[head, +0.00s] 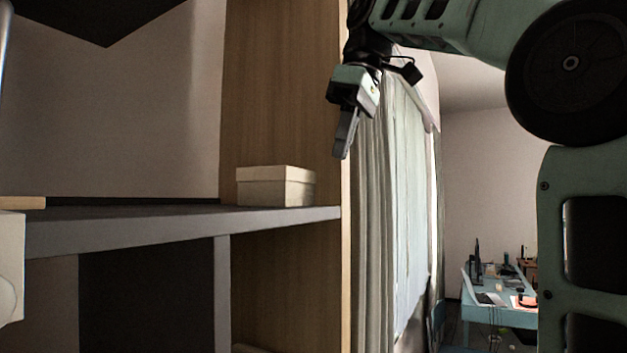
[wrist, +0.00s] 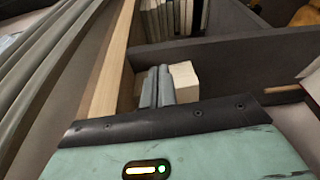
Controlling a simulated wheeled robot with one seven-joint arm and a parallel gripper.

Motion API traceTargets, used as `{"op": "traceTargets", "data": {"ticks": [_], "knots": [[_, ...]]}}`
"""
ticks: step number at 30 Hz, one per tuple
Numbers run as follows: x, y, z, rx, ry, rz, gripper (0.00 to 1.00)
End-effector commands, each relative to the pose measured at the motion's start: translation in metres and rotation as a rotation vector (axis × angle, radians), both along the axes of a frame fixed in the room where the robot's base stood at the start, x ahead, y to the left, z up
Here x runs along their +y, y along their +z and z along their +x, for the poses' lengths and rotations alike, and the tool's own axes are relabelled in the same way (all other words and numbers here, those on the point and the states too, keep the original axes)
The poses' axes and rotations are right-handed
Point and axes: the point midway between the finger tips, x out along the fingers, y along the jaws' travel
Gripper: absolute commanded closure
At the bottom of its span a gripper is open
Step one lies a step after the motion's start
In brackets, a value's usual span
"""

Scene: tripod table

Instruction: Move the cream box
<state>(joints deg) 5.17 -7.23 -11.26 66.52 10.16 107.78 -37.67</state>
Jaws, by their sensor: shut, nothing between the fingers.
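The cream box (head: 275,186) is a small lidded box. It sits on the grey shelf (head: 150,232) near its right end, close to the wooden side panel (head: 280,100). In the wrist view the cream box (wrist: 184,82) shows just beyond and right of the fingertips, partly hidden by them. My gripper (head: 341,156) points down, above and to the right of the box in the head view, apart from it. The fingers are shut and empty; they also show together in the wrist view (wrist: 158,75).
Books (wrist: 172,18) stand in a compartment at the top of the wrist view. The wooden panel's edge (wrist: 112,65) runs left of the fingers. Curtains (head: 390,190) hang right of the shelf unit. A desk (head: 500,300) stands far back. The shelf left of the box looks mostly clear.

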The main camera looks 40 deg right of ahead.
Motion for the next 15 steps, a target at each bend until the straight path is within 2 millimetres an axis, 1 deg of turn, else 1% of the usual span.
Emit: {"op": "traceTargets", "data": {"ticks": [1, 9, 10, 11, 15], "knots": [[0.002, -0.009, 0.001, 0.003, 0.002, 0.001, 1.00], [0.007, -0.053, 0.013, 0.003, 0.001, -0.001, 1.00], [0.010, -0.047, 0.020, 0.002, 0.002, -0.001, 1.00], [0.012, -0.046, 0.025, 0.001, 0.003, -0.002, 1.00], [0.019, -0.047, 0.041, 0.002, 0.001, -0.001, 1.00]]}}
